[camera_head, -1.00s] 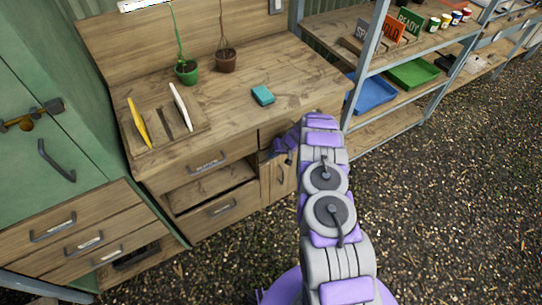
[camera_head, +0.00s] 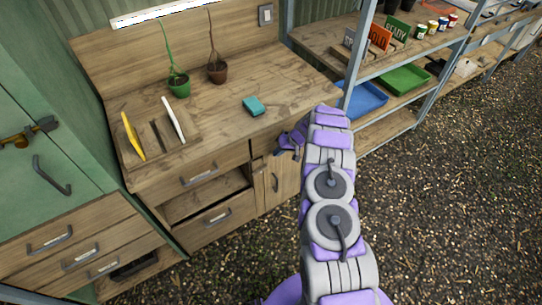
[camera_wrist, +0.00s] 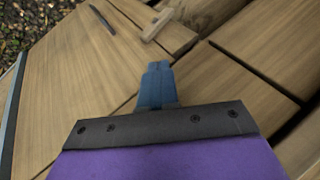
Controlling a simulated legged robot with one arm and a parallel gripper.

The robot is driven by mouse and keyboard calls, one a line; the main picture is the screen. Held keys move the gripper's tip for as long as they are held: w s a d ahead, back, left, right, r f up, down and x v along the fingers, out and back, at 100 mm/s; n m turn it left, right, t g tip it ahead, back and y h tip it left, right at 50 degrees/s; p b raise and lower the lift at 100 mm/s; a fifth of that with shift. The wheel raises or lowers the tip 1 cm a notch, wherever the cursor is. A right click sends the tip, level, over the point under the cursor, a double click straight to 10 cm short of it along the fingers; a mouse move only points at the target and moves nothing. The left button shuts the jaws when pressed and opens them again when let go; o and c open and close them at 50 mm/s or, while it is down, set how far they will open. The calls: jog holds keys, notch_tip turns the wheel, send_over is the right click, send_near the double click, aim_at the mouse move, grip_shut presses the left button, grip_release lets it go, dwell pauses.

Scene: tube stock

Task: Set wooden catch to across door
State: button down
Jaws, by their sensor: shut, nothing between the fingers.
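The wooden catch (camera_wrist: 157,25) is a small pale bar in the wrist view, lying slantwise by the seams between the wooden panels. Whether it overlaps the door's edge is hard to tell. The door (camera_wrist: 75,65) is the wide plank panel to its left, with a dark handle (camera_wrist: 102,18). In the head view the door (camera_head: 288,182) is low on the bench's right front, and the catch cannot be made out there. My gripper (camera_wrist: 158,68) is shut and empty, its blue fingertips a little below the catch in the wrist picture. It also shows in the head view (camera_head: 291,143), near the door's top.
The workbench top (camera_head: 235,130) holds a teal block (camera_head: 253,106), two potted plants and a tray. A metal shelf unit (camera_head: 352,75) with blue and green trays stands close to the right of my arm. A green cabinet (camera_head: 45,150) is at the left. Open gravel lies at the right.

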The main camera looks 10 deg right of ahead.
jog(key=d+r, duration=0.2)
jog(key=d, duration=0.1)
jog(key=shift+s, duration=0.15)
jog(key=shift+a, duration=0.15)
